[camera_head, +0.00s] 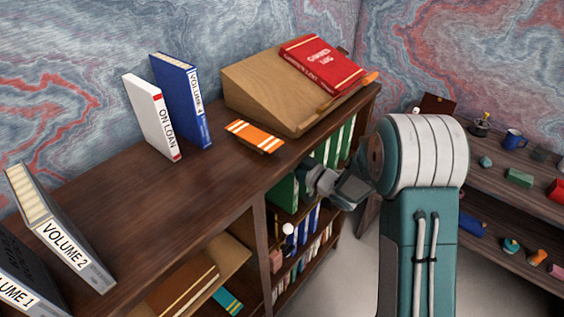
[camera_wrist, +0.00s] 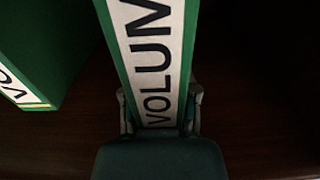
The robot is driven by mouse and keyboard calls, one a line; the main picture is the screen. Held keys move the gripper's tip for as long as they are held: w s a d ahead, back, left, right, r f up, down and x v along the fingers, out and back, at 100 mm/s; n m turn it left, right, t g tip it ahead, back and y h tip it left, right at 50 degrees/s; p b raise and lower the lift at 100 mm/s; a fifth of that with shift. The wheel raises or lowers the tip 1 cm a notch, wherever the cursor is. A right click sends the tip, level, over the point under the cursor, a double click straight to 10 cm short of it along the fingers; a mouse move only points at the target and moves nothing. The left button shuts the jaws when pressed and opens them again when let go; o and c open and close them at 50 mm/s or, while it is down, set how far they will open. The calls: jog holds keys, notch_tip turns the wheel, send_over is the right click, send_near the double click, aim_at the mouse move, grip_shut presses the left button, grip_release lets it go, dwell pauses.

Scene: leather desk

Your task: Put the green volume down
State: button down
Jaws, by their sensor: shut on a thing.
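The green volume (camera_wrist: 152,70) stands in the wrist view with its white label lettered "VOLUM" towards the camera. My gripper (camera_wrist: 160,108) is shut on the lower part of its spine, one finger on each side. In the head view my gripper (camera_head: 312,180) reaches into an upper compartment of the dark bookcase. Another green book (camera_wrist: 45,45) stands to the left in the wrist view, apart from the held one. A green book (camera_head: 283,192) also shows beside my gripper in the head view; I cannot tell which one it is. The held volume's far end is hidden.
The bookcase top (camera_head: 180,190) carries a white "ON LOAN" book (camera_head: 153,118), blue Volume 4 (camera_head: 182,100), an orange item (camera_head: 255,136) and a wooden slope (camera_head: 265,85) with a red book (camera_head: 322,64). Several green books (camera_head: 338,142) stand farther along the shelf. Dark shelf space lies right of the held volume.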

jog(key=shift+w+a, duration=0.35)
jog(key=shift+a, duration=0.3)
jog(key=shift+d+f, duration=0.3)
jog(key=shift+f, duration=0.35)
jog(key=shift+c, duration=1.8)
grip_release()
jog(key=shift+a+f, duration=0.15)
jog(key=shift+f, duration=0.05)
